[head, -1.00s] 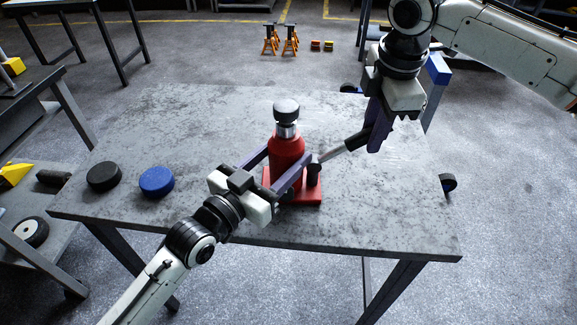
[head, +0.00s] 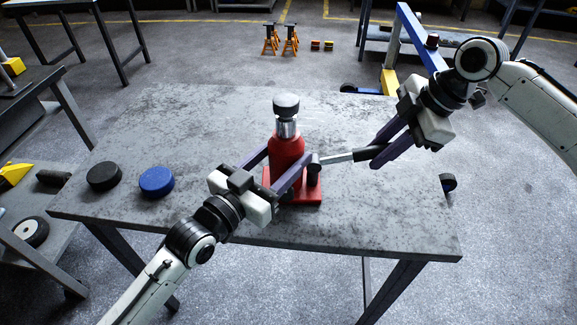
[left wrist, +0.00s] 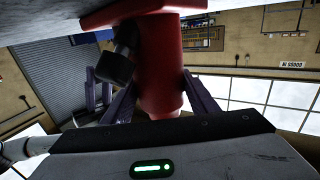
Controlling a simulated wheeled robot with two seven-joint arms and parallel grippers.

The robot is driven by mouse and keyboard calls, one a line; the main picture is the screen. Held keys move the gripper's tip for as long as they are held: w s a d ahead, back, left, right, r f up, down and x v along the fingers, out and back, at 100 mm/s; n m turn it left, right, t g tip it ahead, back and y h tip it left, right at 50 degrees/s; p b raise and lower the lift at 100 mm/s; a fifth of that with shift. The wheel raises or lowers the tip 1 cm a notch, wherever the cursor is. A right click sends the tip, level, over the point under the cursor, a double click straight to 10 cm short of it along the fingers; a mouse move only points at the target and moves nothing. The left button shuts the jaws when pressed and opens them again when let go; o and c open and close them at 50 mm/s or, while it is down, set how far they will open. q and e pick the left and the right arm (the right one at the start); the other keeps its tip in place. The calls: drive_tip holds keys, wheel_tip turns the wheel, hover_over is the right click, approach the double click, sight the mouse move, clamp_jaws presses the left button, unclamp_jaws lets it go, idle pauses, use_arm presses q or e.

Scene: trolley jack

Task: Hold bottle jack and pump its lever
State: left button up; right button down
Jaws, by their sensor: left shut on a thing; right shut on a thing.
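The red bottle jack (head: 287,152) stands upright on its red base near the middle of the table, with a chrome ram and a black cap on top. My left gripper (head: 280,167) is shut around the jack's body from the near left. In the left wrist view the red body (left wrist: 160,65) sits between the fingers. The lever (head: 338,158) sticks out to the right from the jack's pivot, close to level, with a black grip (head: 371,152). My right gripper (head: 376,155) is shut on that black grip.
A grey table (head: 190,120) carries the jack. A black puck (head: 104,176) and a blue puck (head: 156,181) lie at its left. A small dark object (head: 448,183) shows at the table's right edge. Orange jack stands (head: 280,39) stand on the floor behind.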

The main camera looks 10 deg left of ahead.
drive_tip(key=shift+a, duration=0.1)
drive_tip(key=r+h, duration=0.1)
drive_tip(key=a+r+h, duration=0.1)
drive_tip(key=r, duration=0.1)
drive_tip(key=shift+s+a+r+h, duration=0.1)
drive_tip(key=shift+a+h, duration=0.25)
drive_tip(key=shift+h, duration=0.05)
drive_tip(key=shift+a+r+h, duration=0.25)
drive_tip(key=shift+r+h, duration=0.3)
drive_tip(key=shift+h, duration=0.05)
drive_tip(key=c, duration=1.5)
unclamp_jaws()
drive_tip(key=shift+d+r, duration=0.1)
drive_tip(key=r, duration=0.4)
drive_tip(key=s+r, duration=0.1)
drive_tip(key=r, duration=0.6)
drive_tip(key=shift+s+d+r, duration=0.35)
drive_tip(key=shift+s, duration=0.05)
